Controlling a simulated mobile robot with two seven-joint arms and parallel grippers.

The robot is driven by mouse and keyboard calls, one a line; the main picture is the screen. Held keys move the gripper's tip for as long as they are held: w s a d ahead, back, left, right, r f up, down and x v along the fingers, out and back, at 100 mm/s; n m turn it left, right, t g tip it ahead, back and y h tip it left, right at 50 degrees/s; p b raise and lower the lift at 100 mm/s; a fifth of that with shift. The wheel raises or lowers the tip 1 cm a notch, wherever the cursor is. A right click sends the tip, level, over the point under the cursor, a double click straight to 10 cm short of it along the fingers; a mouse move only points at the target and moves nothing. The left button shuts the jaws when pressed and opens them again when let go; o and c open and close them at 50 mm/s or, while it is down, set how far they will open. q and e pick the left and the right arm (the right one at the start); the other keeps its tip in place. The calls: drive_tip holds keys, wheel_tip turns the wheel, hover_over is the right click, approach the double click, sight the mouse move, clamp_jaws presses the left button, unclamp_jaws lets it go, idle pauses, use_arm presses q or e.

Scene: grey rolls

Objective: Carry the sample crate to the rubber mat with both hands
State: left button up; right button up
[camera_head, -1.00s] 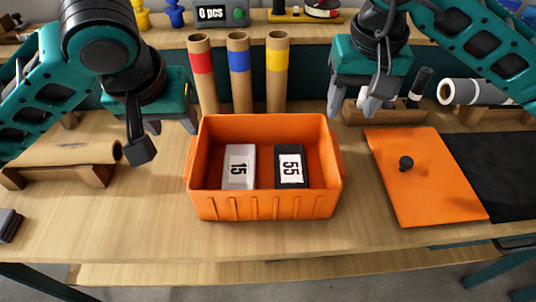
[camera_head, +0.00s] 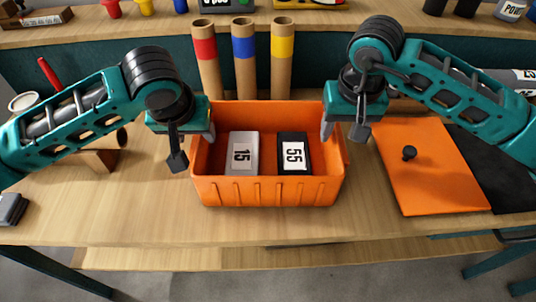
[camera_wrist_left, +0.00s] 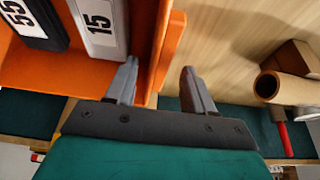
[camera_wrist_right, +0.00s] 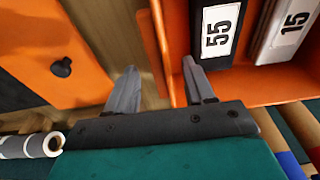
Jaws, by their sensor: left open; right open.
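The orange sample crate (camera_head: 265,192) sits on the wooden table, holding a grey block marked 15 (camera_head: 242,153) and a black block marked 55 (camera_head: 293,153). My left gripper (camera_head: 203,138) is open at the crate's left side; in the left wrist view its fingers (camera_wrist_left: 160,78) stand either side of the crate's side wall (camera_wrist_left: 168,50). My right gripper (camera_head: 340,132) is open at the right side; in the right wrist view its fingers (camera_wrist_right: 160,80) likewise stand either side of the wall (camera_wrist_right: 176,45). The black rubber mat (camera_head: 496,178) lies at the right, partly hidden by my right arm.
An orange panel with a black knob (camera_head: 440,180) lies between crate and mat. Three cardboard tubes (camera_head: 245,60) with red, blue and yellow bands stand behind the crate. A brown roll on a cradle (camera_head: 100,158) is at the left.

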use_arm(q)
drive_tip(key=shift+x, duration=1.1)
use_arm(e)
drive_tip(key=shift+w+f, duration=0.2)
drive_tip(key=shift+f, duration=0.85)
use_arm(q)
drive_tip(key=shift+c, duration=0.3)
use_arm(e)
drive_tip(key=shift+c, duration=0.3)
use_arm(q)
clamp_jaws()
use_arm(e)
clamp_jaws()
use_arm(q)
drive_tip(key=shift+w+r, duration=0.1)
use_arm(e)
drive_tip(key=shift+r, duration=0.1)
